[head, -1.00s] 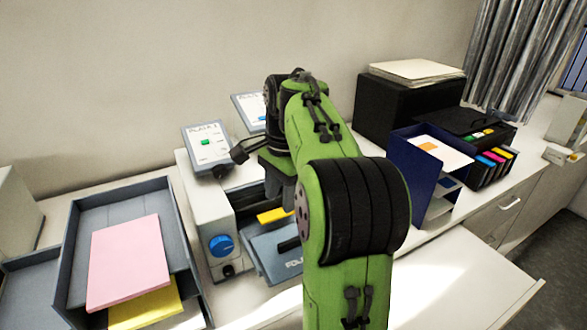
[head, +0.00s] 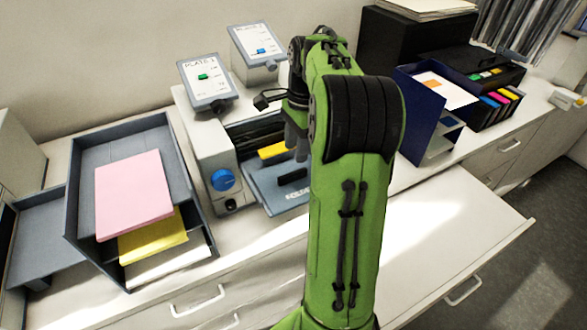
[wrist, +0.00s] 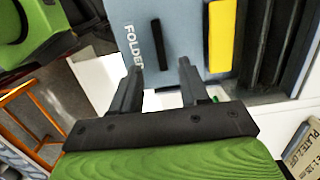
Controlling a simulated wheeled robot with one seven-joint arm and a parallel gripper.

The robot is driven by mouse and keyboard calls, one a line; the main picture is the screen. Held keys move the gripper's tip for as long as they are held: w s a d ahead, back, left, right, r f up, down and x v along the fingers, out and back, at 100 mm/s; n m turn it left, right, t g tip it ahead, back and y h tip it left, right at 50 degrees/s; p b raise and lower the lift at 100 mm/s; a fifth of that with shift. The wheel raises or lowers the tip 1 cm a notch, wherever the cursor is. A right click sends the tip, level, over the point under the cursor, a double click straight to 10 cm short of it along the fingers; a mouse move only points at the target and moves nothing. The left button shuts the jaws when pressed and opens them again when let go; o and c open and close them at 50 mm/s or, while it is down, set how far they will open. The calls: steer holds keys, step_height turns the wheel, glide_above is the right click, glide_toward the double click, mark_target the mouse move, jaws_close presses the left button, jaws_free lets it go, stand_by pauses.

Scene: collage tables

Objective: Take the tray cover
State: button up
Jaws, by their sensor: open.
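The tray cover, a blue-grey panel marked FOLDER (head: 272,200), lies on the front of a white machine (head: 207,150) with a blue knob. It has a black handle (head: 292,176) and a yellow bar (head: 273,150) behind it. In the wrist view the cover (wrist: 185,30) fills the top middle, with its black handle (wrist: 159,40) upright in the picture. My gripper (wrist: 158,68) is open and empty, its fingertips on either side of the handle's near end in the picture. Whether they are level with it I cannot tell. In the head view my arm hides part of the gripper and cover.
A grey letter tray (head: 75,215) with pink and yellow paper stands at left. Two tilted panels marked PLATE, one with a green button (head: 207,85) and one with a blue (head: 258,52), stand behind. A blue paper stand (head: 418,120) is at right. The front counter is clear.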

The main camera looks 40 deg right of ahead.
mark_target(293, 173)
steer(key=f, duration=0.5)
steer(key=a+f, duration=0.1)
steer(key=f, duration=0.2)
steer(key=shift+w+f+b, duration=0.1)
steer(key=shift+w+b, duration=0.05)
steer(key=shift+b, duration=0.25)
jaws_close()
